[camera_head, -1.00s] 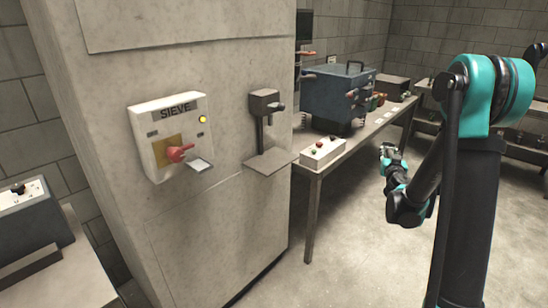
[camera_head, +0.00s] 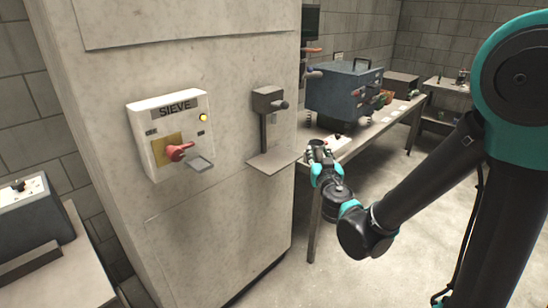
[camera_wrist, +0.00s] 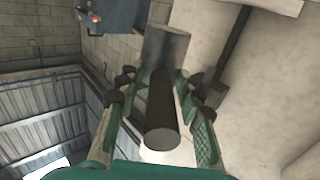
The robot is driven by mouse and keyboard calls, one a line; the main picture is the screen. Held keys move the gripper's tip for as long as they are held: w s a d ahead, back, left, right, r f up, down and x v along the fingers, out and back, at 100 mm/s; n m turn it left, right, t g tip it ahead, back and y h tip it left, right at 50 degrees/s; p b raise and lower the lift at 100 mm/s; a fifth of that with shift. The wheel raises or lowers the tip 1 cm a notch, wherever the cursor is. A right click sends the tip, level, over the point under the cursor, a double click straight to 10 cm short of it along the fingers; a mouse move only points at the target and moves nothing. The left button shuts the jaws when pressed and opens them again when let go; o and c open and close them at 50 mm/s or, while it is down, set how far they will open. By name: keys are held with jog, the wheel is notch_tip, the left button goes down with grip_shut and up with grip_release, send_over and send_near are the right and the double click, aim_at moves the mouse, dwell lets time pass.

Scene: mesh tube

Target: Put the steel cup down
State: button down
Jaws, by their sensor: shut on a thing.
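My gripper (camera_head: 322,160) is at the right edge of the concrete pillar, just right of a small grey shelf plate (camera_head: 275,160). In the wrist view my gripper (camera_wrist: 160,95) is shut on a dark cylinder, seemingly the handle of the steel cup. The steel cup (camera_wrist: 167,46) shows as a plain grey cylinder beyond the fingertips. In the head view the cup is too small and covered by my gripper to make out clearly. I cannot tell whether it touches the shelf plate.
Above the plate a grey lever unit (camera_head: 268,98) is fixed to the pillar. A white SIEVE panel (camera_head: 172,132) with a red handle is to its left. A bench (camera_head: 385,130) with a blue machine (camera_head: 343,92) stands behind my gripper. Open floor lies at lower right.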

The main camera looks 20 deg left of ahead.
jog(key=w+a, duration=0.4)
jog(key=a, duration=0.5)
jog(key=w+a, duration=0.3)
jog(key=a, duration=0.6)
jog(key=shift+w+d+f, duration=0.1)
jog(key=shift+f, duration=1.55)
jog(key=shift+w+f, duration=0.1)
jog(key=shift+f, duration=1.8)
jog(key=shift+f, duration=0.1)
jog(key=c, duration=1)
grip_release()
